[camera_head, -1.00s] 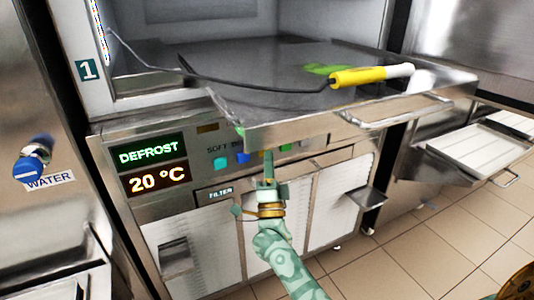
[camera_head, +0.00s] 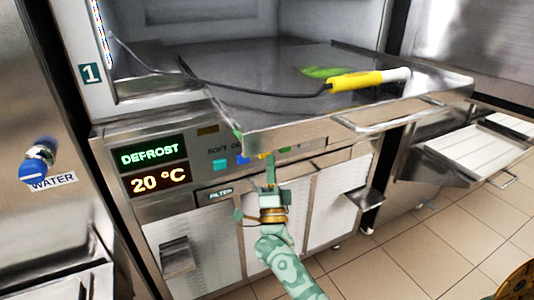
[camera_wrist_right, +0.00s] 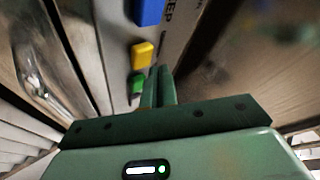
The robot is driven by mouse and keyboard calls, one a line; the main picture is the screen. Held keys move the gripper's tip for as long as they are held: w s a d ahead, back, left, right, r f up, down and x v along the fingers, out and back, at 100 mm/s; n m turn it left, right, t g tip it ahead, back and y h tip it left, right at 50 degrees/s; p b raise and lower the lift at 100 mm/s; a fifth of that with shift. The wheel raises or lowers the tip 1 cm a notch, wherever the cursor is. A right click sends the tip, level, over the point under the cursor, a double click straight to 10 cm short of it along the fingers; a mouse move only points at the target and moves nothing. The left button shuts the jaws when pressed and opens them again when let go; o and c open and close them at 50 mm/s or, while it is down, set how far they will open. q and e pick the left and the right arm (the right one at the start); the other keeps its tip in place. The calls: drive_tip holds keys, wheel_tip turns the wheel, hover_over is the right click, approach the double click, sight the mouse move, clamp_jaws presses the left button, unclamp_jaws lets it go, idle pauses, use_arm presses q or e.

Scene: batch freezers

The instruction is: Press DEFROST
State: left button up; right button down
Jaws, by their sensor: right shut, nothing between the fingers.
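The control panel (camera_head: 200,150) of the freezer carries a lit green display (camera_head: 153,153) reading DEFROST, above an orange 20 °C readout (camera_head: 158,180). A row of coloured buttons runs to its right: cyan (camera_head: 220,162), blue (camera_head: 243,159) and yellow (camera_head: 262,155), with a green one beyond. My right gripper (camera_head: 270,162) is shut and empty, its fingertips just below the row near the yellow button. In the right wrist view its fingers (camera_wrist_right: 160,80) point towards the panel, beside the green button (camera_wrist_right: 136,84) and yellow button (camera_wrist_right: 142,54). Contact cannot be told. My left gripper is out of view.
A metal shelf (camera_head: 390,115) with a handle juts out over the buttons and partly hides the panel. A yellow-handled probe (camera_head: 355,80) with a black cable lies on it. White louvred panels (camera_head: 310,205) are below. A blue WATER knob (camera_head: 38,160) is at left.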

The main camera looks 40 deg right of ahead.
drive_tip(key=shift+s, duration=0.1)
drive_tip(key=s+p, duration=0.1)
drive_tip(key=s, duration=0.1)
drive_tip(key=s+a+p, duration=0.1)
drive_tip(key=s, duration=0.1)
drive_tip(key=shift+s+a+p, duration=0.1)
drive_tip(key=shift+s+p, duration=0.2)
drive_tip(key=shift+s, duration=0.05)
idle(0.7)
